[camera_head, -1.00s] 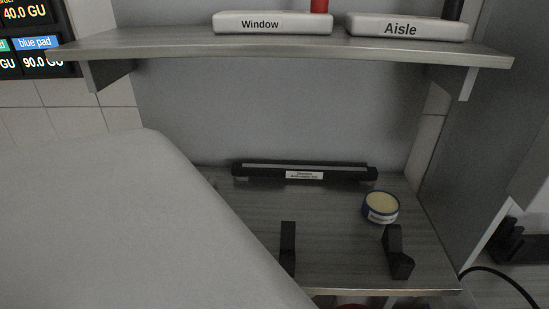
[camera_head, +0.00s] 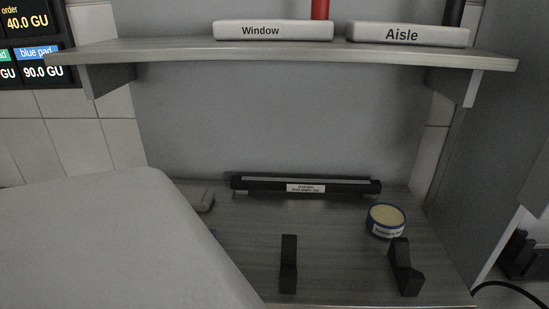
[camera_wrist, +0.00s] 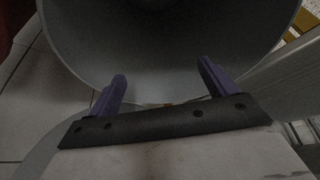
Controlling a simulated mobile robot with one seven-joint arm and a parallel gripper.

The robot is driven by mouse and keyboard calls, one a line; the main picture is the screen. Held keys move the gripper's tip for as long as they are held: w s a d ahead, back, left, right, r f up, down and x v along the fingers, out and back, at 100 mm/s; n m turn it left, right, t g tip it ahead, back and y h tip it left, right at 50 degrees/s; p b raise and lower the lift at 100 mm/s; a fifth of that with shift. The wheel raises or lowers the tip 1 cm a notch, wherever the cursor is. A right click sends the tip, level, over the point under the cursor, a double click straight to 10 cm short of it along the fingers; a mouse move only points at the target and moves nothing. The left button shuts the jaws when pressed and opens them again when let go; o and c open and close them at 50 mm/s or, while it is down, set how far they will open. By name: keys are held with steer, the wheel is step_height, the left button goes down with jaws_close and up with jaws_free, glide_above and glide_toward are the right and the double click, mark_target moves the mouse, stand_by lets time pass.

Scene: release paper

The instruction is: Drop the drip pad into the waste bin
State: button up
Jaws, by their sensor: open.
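My gripper (camera_wrist: 160,82) shows in the wrist view with two purple fingers spread wide apart and nothing between them. The fingers are over the mouth of a large grey round bin (camera_wrist: 75,45), which I take to be the waste bin. Its inside is dark; a dim darker shape shows at the top edge of the view, too unclear to name. I cannot make out the drip pad in either view. The bin and my gripper are not in the head view, where my pale arm covers the lower left.
A counter (camera_head: 340,240) holds a black labelled bar (camera_head: 300,187), a round yellow-topped tin (camera_head: 385,220) and two black brackets (camera_head: 289,264). A pale object (camera_head: 201,198) is partly behind my arm. The shelf above (camera_head: 290,55) bears Window (camera_head: 273,31) and Aisle (camera_head: 407,35) blocks.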

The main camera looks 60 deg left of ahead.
steer(key=v, duration=1.3)
steer(key=shift+r, duration=0.4)
steer(key=shift+d, duration=0.15)
